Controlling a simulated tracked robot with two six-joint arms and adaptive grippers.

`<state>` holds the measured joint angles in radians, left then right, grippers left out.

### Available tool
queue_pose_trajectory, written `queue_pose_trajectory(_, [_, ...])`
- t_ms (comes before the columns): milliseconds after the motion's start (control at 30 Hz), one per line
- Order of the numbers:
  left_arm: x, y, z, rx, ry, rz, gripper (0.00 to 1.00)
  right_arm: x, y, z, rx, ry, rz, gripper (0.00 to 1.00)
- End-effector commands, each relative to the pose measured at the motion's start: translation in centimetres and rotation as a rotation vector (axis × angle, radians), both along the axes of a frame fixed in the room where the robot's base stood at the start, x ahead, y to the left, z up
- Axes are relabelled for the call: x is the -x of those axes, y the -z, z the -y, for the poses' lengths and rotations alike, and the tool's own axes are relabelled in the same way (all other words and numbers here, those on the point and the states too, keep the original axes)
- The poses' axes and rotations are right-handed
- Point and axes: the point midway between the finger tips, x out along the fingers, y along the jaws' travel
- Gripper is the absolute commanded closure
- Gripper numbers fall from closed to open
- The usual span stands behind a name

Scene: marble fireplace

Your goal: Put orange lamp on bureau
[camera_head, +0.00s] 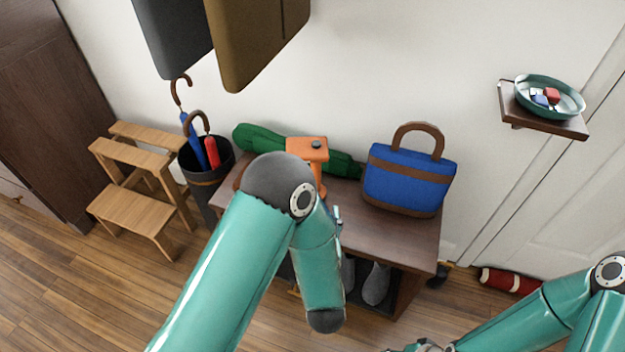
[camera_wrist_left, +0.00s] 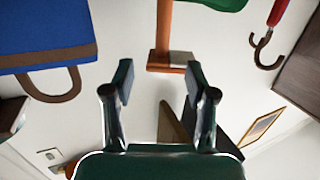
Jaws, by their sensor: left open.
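The orange lamp (camera_head: 306,152) stands on the dark wooden bench, partly hidden behind my left arm in the head view. In the wrist view, the orange lamp (camera_wrist_left: 162,30) is upside down at the top centre, an upright post with a flat grey-and-orange end. My left gripper (camera_wrist_left: 160,82) is open and empty, its fingers apart, with the lamp beyond the fingertips and no contact visible. In the head view my left arm mostly hides that gripper. My right gripper (camera_head: 428,346) is barely visible at the bottom edge. I cannot identify a bureau.
The bench (camera_head: 405,232) also bears a blue bag (camera_head: 405,180) and a long green item (camera_head: 262,138). An umbrella stand (camera_head: 208,178) and a wooden step stool (camera_head: 135,212) are left. A wall shelf (camera_head: 545,122) holds a bowl. Coats hang above.

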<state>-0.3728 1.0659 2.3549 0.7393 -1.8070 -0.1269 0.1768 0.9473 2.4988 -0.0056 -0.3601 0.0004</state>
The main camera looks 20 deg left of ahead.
Motion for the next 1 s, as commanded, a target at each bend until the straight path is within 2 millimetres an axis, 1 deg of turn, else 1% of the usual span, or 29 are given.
queue_pose_trajectory(33, [0.1, -0.9, 0.2, -0.021, -0.008, 0.034, 0.43, 0.0, 0.0, 0.0, 0.0, 0.0, 0.0, 0.49])
queue_pose_trajectory(67, [0.0, -1.3, 0.2, -0.029, -0.013, 0.051, 0.43, 0.0, 0.0, 0.0, 0.0, 0.0, 0.0, 0.49])
queue_pose_trajectory(167, [-0.6, -2.0, 0.0, -0.044, -0.026, 0.08, 0.43, 0.0, 0.0, 0.0, 0.0, 0.0, 0.001, 0.49])
queue_pose_trajectory(267, [-2.0, -2.2, -0.7, -0.045, -0.03, 0.085, 0.43, 0.0, 0.1, 0.0, 0.0, 0.0, 0.001, 0.49])
queue_pose_trajectory(500, [-6.8, -2.1, -2.5, -0.044, -0.029, 0.084, 0.43, 0.0, 0.5, 0.0, 0.0, 0.0, 0.001, 0.49])
queue_pose_trajectory(633, [-9.0, -2.1, -3.3, -0.044, -0.027, 0.082, 0.43, 0.0, 0.7, 0.0, 0.0, 0.0, 0.001, 0.49])
queue_pose_trajectory(733, [-10.1, -2.1, -3.7, -0.045, -0.025, 0.081, 0.43, 0.0, 0.7, 0.0, 0.0, 0.0, 0.001, 0.49])
queue_pose_trajectory(933, [-11.1, -2.1, -4.1, -0.046, -0.025, 0.08, 0.43, 0.0, 0.9, 0.0, 0.0, 0.0, 0.001, 0.49])
queue_pose_trajectory(1000, [-11.7, -2.2, -4.5, -0.046, -0.025, 0.081, 0.43, 0.0, 1.0, 0.0, 0.0, 0.0, 0.001, 0.49])
